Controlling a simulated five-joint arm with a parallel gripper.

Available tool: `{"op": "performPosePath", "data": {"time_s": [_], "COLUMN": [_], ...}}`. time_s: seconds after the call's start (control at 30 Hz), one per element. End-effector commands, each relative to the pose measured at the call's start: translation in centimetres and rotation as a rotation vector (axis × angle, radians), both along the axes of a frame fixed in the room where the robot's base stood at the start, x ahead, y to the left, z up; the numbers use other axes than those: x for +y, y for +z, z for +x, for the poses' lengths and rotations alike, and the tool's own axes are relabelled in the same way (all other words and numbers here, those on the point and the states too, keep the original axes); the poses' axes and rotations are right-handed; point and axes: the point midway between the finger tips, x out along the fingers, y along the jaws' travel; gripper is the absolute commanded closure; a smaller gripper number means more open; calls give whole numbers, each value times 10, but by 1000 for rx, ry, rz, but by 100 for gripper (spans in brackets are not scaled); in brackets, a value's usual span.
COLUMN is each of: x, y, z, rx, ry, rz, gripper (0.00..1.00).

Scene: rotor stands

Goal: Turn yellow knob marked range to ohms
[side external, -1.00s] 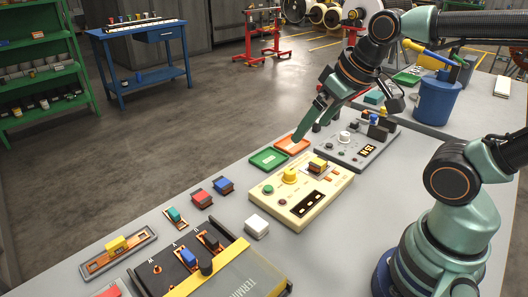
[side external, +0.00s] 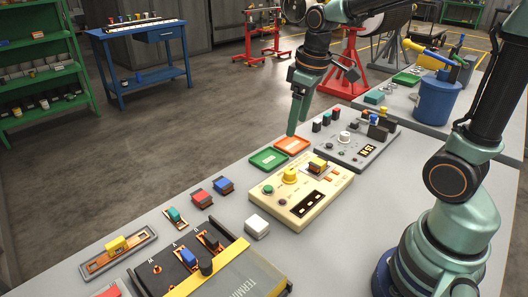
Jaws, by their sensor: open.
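A yellow knob (side external: 290,175) stands on the top of a cream meter box (side external: 313,208) in the middle of the table. The box also has a green button, a dark display and a yellow block in a socket. The knob's markings are too small to read. My gripper (side external: 292,132) points down above the far edge of the table, behind the knob and near the orange tray. It is open and apart from the knob, with nothing seen between its fingers.
A green tray (side external: 268,159) and an orange tray (side external: 292,145) lie behind the box. A grey instrument (side external: 352,150) with a white knob stands to its right. A white cube (side external: 256,227), a red block (side external: 201,198) and a blue block (side external: 223,186) lie to its left.

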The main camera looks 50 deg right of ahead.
Motion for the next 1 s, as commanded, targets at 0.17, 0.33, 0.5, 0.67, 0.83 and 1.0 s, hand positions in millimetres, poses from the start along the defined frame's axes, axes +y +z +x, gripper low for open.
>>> {"op": "performPosePath", "data": {"time_s": [0.17, 0.33, 0.5, 0.67, 0.83, 1.0], "x": [-19, -31, -35, -34, -34, -34], "y": [-31, -51, -60, -76, -107, -140], "z": [24, 36, 39, 39, 38, 38], "rx": [115, 177, 197, 199, 201, 200], "ry": [94, 156, 177, 178, 177, 176], "rz": [-3, 3, 5, 6, 6, 7], "gripper": [29, 29, 29, 29, 29, 29]}}
